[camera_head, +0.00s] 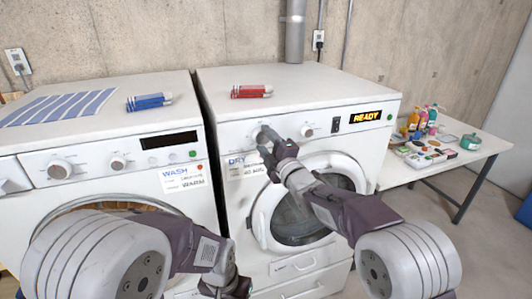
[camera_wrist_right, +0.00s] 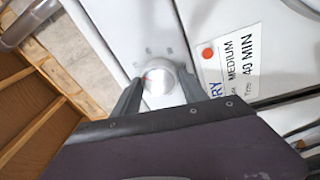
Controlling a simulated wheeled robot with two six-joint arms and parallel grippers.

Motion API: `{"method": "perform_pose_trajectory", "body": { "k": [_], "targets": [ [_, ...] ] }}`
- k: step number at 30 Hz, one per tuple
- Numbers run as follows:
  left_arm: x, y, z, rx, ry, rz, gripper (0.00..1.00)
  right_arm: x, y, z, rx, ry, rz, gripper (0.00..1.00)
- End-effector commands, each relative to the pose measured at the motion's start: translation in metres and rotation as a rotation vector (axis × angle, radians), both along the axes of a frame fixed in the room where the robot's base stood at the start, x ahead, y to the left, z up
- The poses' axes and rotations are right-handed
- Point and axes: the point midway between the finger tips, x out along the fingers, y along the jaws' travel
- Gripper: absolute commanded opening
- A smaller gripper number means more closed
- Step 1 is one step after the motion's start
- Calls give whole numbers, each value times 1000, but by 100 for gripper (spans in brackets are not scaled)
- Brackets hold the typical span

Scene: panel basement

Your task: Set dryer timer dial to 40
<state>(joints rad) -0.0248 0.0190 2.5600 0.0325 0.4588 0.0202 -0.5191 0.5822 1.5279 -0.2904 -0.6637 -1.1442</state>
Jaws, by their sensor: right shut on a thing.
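The dryer (camera_head: 355,89) is the right white machine, and its display reads READY. Its left dial (camera_head: 261,133) is a round pale knob, partly hidden by my right gripper (camera_head: 268,147). In the right wrist view the dial (camera_wrist_right: 160,84) sits between the two fingers of my right gripper (camera_wrist_right: 160,92), which is shut on it. A small red mark shows on the dial; the scale marks are too blurred to read. A dryer label (camera_wrist_right: 238,62) reads MEDIUM and 40 MIN. My left gripper (camera_head: 226,284) hangs low at the bottom, its fingers unclear.
A second dial (camera_head: 307,131) and a dark switch (camera_head: 336,124) are to the right on the dryer panel. A cluttered table (camera_head: 455,160) is at right.

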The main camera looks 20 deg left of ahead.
Motion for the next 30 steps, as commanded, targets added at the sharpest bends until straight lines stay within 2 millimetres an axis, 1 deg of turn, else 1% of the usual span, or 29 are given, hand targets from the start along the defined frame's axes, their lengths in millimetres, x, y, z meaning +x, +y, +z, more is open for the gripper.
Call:
{"method": "perform_pose_trajectory", "body": {
  "k": [1, 12, 21, 30],
  "targets": [
    [0, 0, -12, 0, 0, 0, 36, -1, 1, -10, 29, 26, 2, 10],
    [0, 0, -48, 0, 0, 0, 36, -1, 3, -9, 321, 224, 2, 10],
    [0, 0, -69, 0, 0, 0, 36, -2, 3, -6, 558, 384, 1, 10],
    [0, 0, -82, 0, 0, 0, 36, -2, 4, -4, 794, 544, 0, 10]
  ]
}}
